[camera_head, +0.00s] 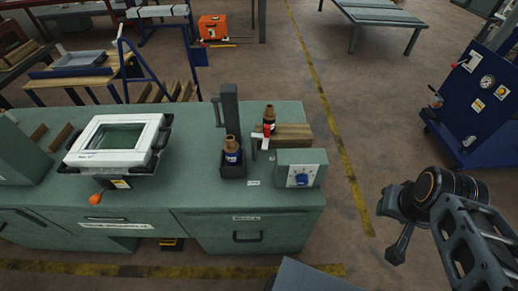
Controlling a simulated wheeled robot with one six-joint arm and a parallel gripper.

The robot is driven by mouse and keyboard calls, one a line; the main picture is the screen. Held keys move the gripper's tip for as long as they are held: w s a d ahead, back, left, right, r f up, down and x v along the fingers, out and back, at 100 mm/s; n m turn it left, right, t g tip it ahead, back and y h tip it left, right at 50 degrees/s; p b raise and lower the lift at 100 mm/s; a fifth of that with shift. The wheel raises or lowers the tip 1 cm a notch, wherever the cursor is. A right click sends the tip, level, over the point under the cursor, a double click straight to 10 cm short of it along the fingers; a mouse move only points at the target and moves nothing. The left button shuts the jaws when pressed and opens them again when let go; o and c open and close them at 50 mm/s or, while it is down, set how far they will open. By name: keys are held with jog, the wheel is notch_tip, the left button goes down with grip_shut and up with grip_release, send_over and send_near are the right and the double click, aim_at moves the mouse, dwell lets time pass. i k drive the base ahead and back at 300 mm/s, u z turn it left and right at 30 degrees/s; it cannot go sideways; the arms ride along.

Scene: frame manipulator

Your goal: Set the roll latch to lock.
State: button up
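A white-framed panel (118,137) with a greenish window sits on a dark mount on the left part of the green bench. A lever with an orange knob (95,198) sticks out at the mount's front, by a small yellow label (121,184). No part is clearly readable as the roll latch; the orange-knobbed lever may be it, but I cannot tell its setting. My gripper (391,230) is at the right, over the floor and well away from the bench. Its two dark fingers look spread apart, with nothing between them.
The green bench (200,215) also carries a dark upright post (229,110), two brown-necked bottles (232,150), a wooden block (291,135) and a grey-green box with a blue dial (300,178). A blue cabinet (480,105) stands at right. Floor between bench and cabinet is clear.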

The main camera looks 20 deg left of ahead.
aim_at(265, 136)
jog(key=k, duration=0.65)
jog(key=u, duration=1)
jog(key=i, duration=1)
jog(key=k, duration=1)
jog(key=z, duration=1.1)
jog(key=i, duration=0.7)
jog(key=u, duration=0.9)
